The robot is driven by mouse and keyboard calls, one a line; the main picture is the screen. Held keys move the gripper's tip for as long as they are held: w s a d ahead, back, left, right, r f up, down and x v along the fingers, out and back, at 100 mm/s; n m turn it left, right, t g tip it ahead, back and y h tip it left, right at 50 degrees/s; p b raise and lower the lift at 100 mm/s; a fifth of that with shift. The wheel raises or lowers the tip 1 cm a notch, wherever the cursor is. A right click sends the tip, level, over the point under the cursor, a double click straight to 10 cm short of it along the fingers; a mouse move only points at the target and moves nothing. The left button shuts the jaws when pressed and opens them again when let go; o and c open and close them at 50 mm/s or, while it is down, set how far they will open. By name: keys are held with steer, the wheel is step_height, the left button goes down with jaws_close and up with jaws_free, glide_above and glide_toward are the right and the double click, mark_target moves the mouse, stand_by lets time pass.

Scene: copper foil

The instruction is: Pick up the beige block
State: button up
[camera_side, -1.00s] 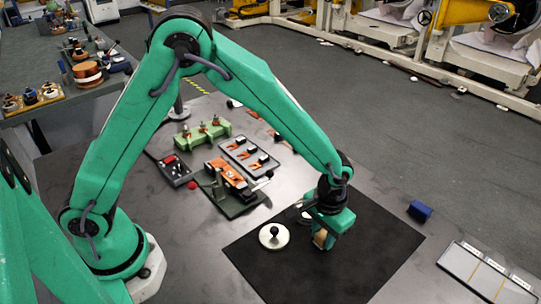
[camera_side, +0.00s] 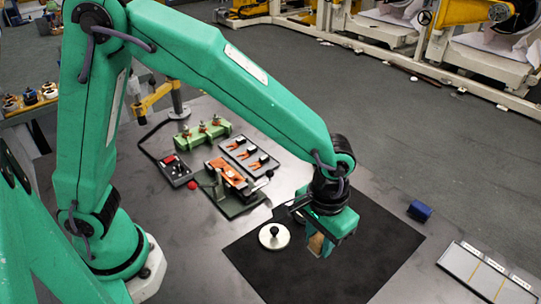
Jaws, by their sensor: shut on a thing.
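The beige block (camera_side: 316,243) shows between the fingers of my gripper (camera_side: 320,246), above the black mat (camera_side: 281,278). My gripper points down and is shut on the block. The fingers and green gripper body hide part of the block. The exact gap between the block and the mat is hard to tell.
A round cream disc with a black knob (camera_side: 274,236) sits on the mat just left of my gripper. A blue block (camera_side: 420,210) lies right of the mat. A white sectioned tray (camera_side: 480,272) is at the lower right. Fixtures with orange parts (camera_side: 232,172) stand behind.

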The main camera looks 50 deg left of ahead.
steer(key=shift+s+d+r, duration=0.5)
steer(key=shift+s+r, duration=0.1)
steer(key=shift+s, duration=0.2)
steer(key=shift+s+d+r, duration=0.5)
steer(key=shift+s+r, duration=0.05)
steer(key=shift+s, duration=0.25)
steer(key=shift+o, duration=0.5)
steer(key=shift+c, duration=0.2)
steer(key=shift+w+a, duration=0.1)
steer(key=shift+w, duration=0.05)
steer(key=w+a+f, duration=0.1)
steer(key=w+a, duration=1.2)
steer(key=a, duration=0.1)
steer(key=shift+f, duration=0.25)
steer(key=shift+w+f, duration=0.1)
